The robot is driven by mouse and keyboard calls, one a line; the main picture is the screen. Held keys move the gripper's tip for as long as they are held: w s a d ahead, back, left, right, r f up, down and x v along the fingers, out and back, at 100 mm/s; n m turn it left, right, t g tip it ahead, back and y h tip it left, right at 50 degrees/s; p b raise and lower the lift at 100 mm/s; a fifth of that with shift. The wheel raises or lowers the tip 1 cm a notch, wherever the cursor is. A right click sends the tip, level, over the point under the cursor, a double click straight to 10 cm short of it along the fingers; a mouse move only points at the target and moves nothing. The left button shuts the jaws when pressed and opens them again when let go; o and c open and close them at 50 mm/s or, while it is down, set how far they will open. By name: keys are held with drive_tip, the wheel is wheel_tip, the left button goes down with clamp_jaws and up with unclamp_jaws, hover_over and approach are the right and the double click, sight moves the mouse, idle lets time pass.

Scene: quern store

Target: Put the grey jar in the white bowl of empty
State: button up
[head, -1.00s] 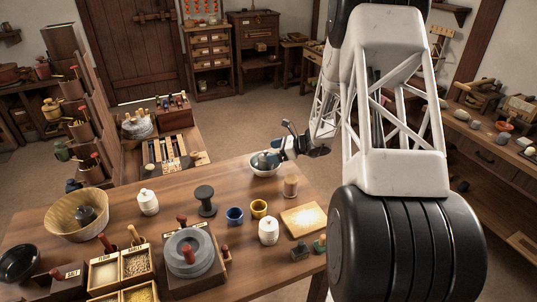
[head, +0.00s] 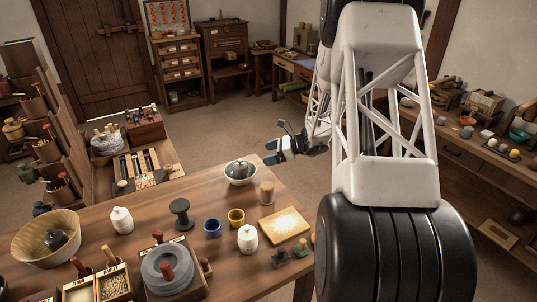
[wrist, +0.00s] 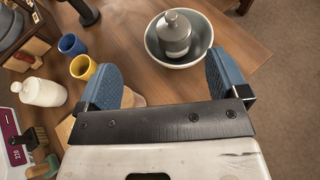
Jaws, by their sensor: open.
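The grey jar (wrist: 174,36) sits inside the white bowl (wrist: 151,44) in the wrist view, with its neck and lid showing. In the head view the jar (head: 239,167) shows as a dark rounded shape inside the bowl (head: 241,181) at the table's far right corner. My gripper (head: 268,152) is beside the bowl on its right, apart from it. In the wrist view my gripper (wrist: 160,74) has its blue fingers wide apart with nothing held between them. The jar's base is hidden by the bowl.
A wooden bowl (head: 28,246) at the left holds another dark jar (head: 55,239). White jars (head: 121,220), a blue cup (head: 212,227), a yellow cup (head: 236,218), a dark spool (head: 181,212) and a quern (head: 170,268) stand on the table. Open floor lies beyond the bowl.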

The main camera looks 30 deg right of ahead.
idle(0.4)
drive_tip(key=s+a+r+n+g+h, duration=0.25)
drive_tip(key=s+a+r+n, duration=0.35)
drive_tip(key=s+a+r, duration=0.3)
drive_tip(key=s+a+r+n+g+h, duration=0.1)
drive_tip(key=s+a+r+n+g, duration=0.3)
drive_tip(key=s+a+r+n, duration=0.45)
drive_tip(key=s+a+r+n+h, duration=0.1)
drive_tip(key=s+a+n+h, duration=0.1)
drive_tip(key=s, duration=0.6)
drive_tip(key=s+a+r+n+t+h, duration=0.1)
drive_tip(key=s+a+r+n+h, duration=0.1)
drive_tip(key=s, duration=0.6)
drive_tip(key=s+a+r+n+h, duration=0.2)
drive_tip(key=s+a+n+h, duration=0.2)
drive_tip(key=s, duration=0.4)
drive_tip(key=shift+s+a+n, duration=0.2)
drive_tip(key=shift+a+n, duration=0.45)
drive_tip(key=shift+n, duration=0.4)
